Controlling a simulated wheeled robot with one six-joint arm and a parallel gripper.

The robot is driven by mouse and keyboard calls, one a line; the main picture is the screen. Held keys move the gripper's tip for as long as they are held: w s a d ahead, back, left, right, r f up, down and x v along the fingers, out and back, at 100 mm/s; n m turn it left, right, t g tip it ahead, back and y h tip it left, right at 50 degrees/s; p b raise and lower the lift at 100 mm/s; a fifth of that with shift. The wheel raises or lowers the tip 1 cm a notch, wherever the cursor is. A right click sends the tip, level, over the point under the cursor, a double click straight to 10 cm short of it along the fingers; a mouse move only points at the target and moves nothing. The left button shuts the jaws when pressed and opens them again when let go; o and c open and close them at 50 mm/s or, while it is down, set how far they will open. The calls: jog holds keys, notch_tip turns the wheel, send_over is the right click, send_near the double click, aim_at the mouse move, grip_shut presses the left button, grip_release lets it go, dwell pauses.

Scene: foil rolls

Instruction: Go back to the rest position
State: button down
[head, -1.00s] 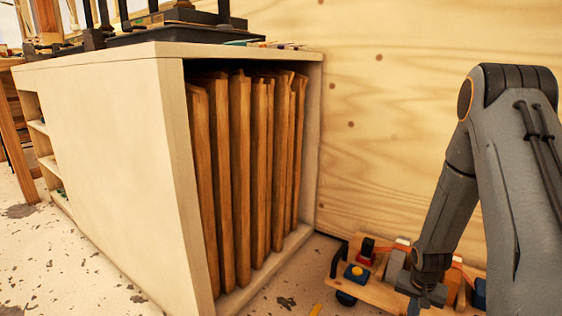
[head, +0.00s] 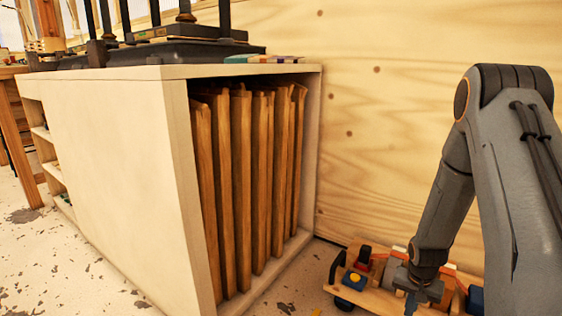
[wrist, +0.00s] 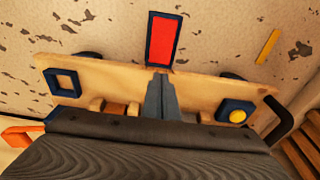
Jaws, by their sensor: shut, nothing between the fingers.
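My gripper (head: 416,298) hangs low at the right in the head view, over a wooden board with wheels (head: 380,299). In the wrist view my gripper (wrist: 160,78) has its two grey fingers together, with nothing between them. The fingers reach over the board (wrist: 115,78), near its far edge. I cannot tell whether they touch it. No foil roll can be made out for certain.
The board carries a blue block with a yellow button (head: 354,280). A red panel in a dark frame (wrist: 163,40) shows beyond the fingers. A pale cabinet (head: 110,150) holding upright wooden boards (head: 241,180) stands left. A plywood wall (head: 430,60) rises behind. Speckled floor (head: 100,270) lies open at the front left.

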jog(key=s+a+r+n+p, duration=0.2)
jog(key=a+r+n, duration=0.3)
jog(key=a+r, duration=1.5)
jog(key=s+a+r+n+y+p, duration=0.1)
jog(key=s+a+r+n, duration=0.2)
jog(key=s+a+r, duration=0.9)
jog(key=s+a+r+n+g+y+p, duration=0.1)
jog(key=s+a+r+n, duration=0.25)
jog(key=s, duration=0.65)
jog(key=s+a+r+n+y+p, duration=0.15)
jog(key=s+a+r, duration=0.3)
jog(key=s, duration=0.45)
jog(key=d+r+m+h+p, duration=0.1)
jog(key=d+r+m+p, duration=0.1)
jog(key=d+r+p, duration=0.4)
jog(key=d+r+m+p, duration=0.2)
jog(key=d+r+p, duration=0.5)
jog(key=r+p, duration=0.6)
jog(key=d+r+m+h+p, duration=0.1)
jog(key=d+r+p, duration=0.6)
jog(key=p, duration=1.1)
notch_tip(320, 180, up, 2)
jog(key=shift+r+m+h+p, duration=0.15)
jog(key=shift+m+h+p, duration=0.2)
jog(key=shift+m, duration=0.25)
